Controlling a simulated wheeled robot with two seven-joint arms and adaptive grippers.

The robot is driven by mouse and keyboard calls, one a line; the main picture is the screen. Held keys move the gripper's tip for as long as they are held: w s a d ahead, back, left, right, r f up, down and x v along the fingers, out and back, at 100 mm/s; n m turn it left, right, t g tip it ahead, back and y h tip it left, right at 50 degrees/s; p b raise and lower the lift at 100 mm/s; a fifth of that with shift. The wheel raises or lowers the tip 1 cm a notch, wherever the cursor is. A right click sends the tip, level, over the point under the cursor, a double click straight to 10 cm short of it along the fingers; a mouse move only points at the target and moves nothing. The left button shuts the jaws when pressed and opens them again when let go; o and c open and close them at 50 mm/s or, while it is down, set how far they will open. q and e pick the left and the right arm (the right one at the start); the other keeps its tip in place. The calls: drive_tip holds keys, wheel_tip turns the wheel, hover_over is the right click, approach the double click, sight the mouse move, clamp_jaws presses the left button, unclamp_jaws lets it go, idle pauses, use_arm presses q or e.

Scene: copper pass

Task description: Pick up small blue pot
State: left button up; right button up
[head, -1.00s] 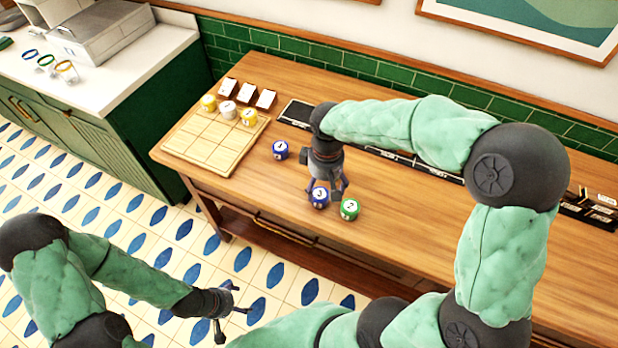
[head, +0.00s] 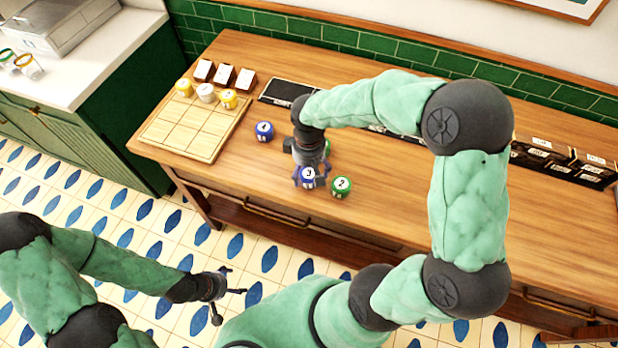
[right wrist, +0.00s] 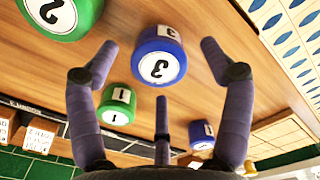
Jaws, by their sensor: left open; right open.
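Two blue pots stand on the wooden table. The blue pot marked 3 (head: 308,178) is at the right gripper; the other blue pot (head: 264,131) stands farther back to the left, near the board. I cannot tell by size which is smaller. My right gripper (head: 310,174) is open above the pot marked 3. In the right wrist view the pot marked 3 (right wrist: 158,55) shows between the spread fingers, apart from them; the other blue pot (right wrist: 203,133) is partly hidden behind a finger. My left gripper (head: 222,294) is open and empty, off the table's front.
A green pot marked 2 (head: 341,187) stands close to the right gripper. Another green pot (right wrist: 117,105) is behind it. A wooden grid board (head: 190,138) holds yellow and white pots at its back edge. Dark trays line the table's back. The table's right part is clear.

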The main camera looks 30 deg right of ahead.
wheel_tip(320, 180, down, 3)
drive_tip(key=shift+r, duration=0.2)
drive_tip(key=shift+c, duration=0.2)
drive_tip(key=c, duration=1.3)
drive_tip(key=shift+r, duration=0.2)
